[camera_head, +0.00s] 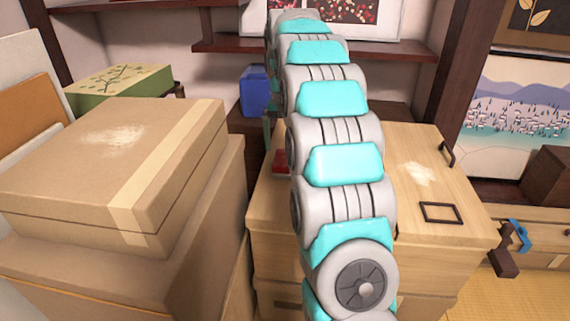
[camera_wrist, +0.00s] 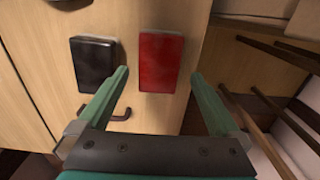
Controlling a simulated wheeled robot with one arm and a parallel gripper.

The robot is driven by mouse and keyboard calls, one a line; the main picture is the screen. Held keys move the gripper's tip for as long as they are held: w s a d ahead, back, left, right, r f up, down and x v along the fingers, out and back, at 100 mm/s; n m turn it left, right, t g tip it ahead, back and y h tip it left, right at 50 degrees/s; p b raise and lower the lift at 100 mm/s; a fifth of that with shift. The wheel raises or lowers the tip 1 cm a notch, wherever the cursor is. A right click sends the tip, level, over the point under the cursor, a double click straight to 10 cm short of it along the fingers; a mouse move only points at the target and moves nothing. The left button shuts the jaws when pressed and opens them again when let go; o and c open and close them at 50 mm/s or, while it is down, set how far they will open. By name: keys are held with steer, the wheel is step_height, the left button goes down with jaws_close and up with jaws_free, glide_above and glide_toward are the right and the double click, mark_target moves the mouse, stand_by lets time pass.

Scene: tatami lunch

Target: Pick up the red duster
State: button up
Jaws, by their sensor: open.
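The red duster (camera_wrist: 160,62) is a flat red block lying on a light wooden top. In the wrist view it shows between and just beyond my gripper's two green fingertips. My gripper (camera_wrist: 160,80) is open, with nothing between its fingers. In the head view only a small red patch (camera_head: 280,160), probably the duster, shows at the left edge of my arm. My arm hides the rest of it and most of my gripper there.
A black block (camera_wrist: 94,65) lies left of the duster, and a dark handle (camera_wrist: 107,116) is nearby. In the head view, cardboard boxes (camera_head: 70,190) stand left of the wooden cabinet (camera_head: 455,235). A dark shelf (camera_head: 225,46) and a blue box (camera_head: 253,90) are behind.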

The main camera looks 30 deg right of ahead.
mark_target(285, 157)
steer(key=shift+d+f, duration=0.1)
steer(key=shift+f, duration=2.55)
steer(key=shift+c, duration=0.2)
steer(key=c, duration=1.4)
steer(key=shift+o, duration=0.2)
steer(key=shift+r, duration=0.1)
